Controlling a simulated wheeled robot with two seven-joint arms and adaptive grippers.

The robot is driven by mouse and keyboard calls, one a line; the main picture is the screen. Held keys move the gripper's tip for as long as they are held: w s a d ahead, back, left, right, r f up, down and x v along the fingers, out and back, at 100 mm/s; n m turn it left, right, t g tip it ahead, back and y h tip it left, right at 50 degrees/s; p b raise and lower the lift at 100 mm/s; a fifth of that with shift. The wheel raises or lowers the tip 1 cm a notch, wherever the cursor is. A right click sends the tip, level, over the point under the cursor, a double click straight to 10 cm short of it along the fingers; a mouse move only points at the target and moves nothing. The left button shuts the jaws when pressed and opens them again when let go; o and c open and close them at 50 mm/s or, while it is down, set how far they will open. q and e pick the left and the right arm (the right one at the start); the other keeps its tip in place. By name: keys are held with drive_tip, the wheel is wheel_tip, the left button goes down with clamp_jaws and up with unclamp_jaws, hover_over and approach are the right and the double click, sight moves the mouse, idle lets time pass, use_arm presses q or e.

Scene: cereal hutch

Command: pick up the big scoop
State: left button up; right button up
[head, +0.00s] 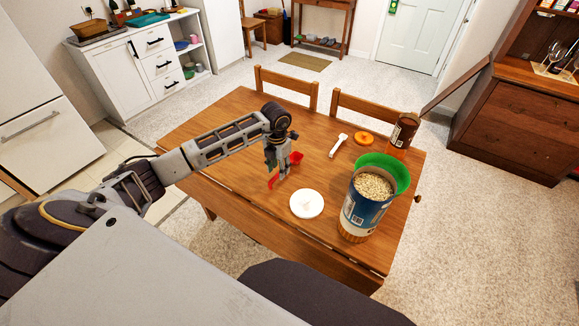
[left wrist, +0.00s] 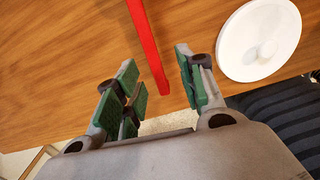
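A red scoop lies on the wooden table, its bowl (head: 297,158) and handle (head: 272,182) showing on either side of my left gripper (head: 277,172) in the head view. In the left wrist view the red handle (left wrist: 148,45) runs down toward the gap between the fingers of my left gripper (left wrist: 160,88). The fingers are apart, one on each side of the handle's line, and I see no contact. A white scoop (head: 338,146) lies farther right. Which scoop is bigger is hard to tell. My right gripper is out of view.
A white knobbed lid (head: 306,204) lies close to my left gripper. A brown jar (head: 404,131) and an orange lid (head: 364,138) are behind. The table's left part is clear.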

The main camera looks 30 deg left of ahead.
sight(277, 175)
use_arm(q)
drive_tip(key=f, duration=0.3)
drive_tip(key=shift+s+a+f, duration=0.1)
drive_tip(key=shift+a+f, duration=0.05)
drive_tip(key=shift+a, duration=0.15)
drive_tip(key=shift+f, duration=0.4)
drive_tip(key=shift+f+p, duration=0.3)
drive_tip(key=shift+f, duration=0.1)
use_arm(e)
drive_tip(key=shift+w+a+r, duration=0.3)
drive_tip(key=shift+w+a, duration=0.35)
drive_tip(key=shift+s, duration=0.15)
use_arm(q)
drive_tip(key=shift+c, duration=0.7)
clamp_jaws()
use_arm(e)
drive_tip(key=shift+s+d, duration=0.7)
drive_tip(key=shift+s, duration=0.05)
